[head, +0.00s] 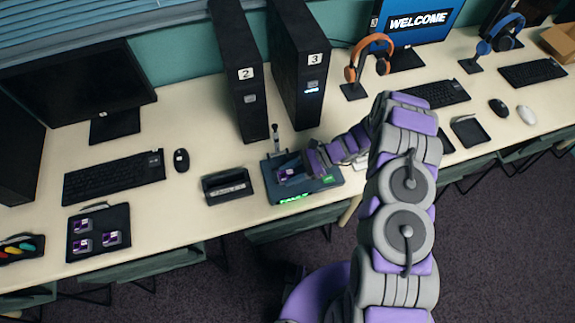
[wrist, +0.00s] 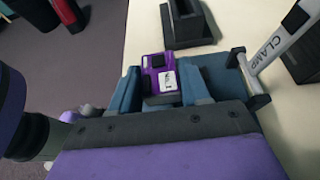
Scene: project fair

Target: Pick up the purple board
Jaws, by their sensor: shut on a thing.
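A purple board (wrist: 153,61) with a white label shows between the two blue fingers of my gripper (wrist: 160,86) in the wrist view. The gripper is shut on it, with a finger at each side. In the head view my gripper (head: 289,172) is at the blue-grey test fixture (head: 328,183), and the board there is mostly hidden by the gripper. I cannot tell whether the board still touches the fixture. The fixture's clamp lever (head: 276,137) stands upright; it also shows in the wrist view (wrist: 279,45), marked CLAMP.
Three purple boards lie on a black tray (head: 97,252) at the left. A dark labelled holder (head: 227,184) stands just left of the fixture. Computer towers 2 (head: 243,90) and 3 (head: 303,80) stand behind. Bare desk (head: 190,205) lies between tray and holder.

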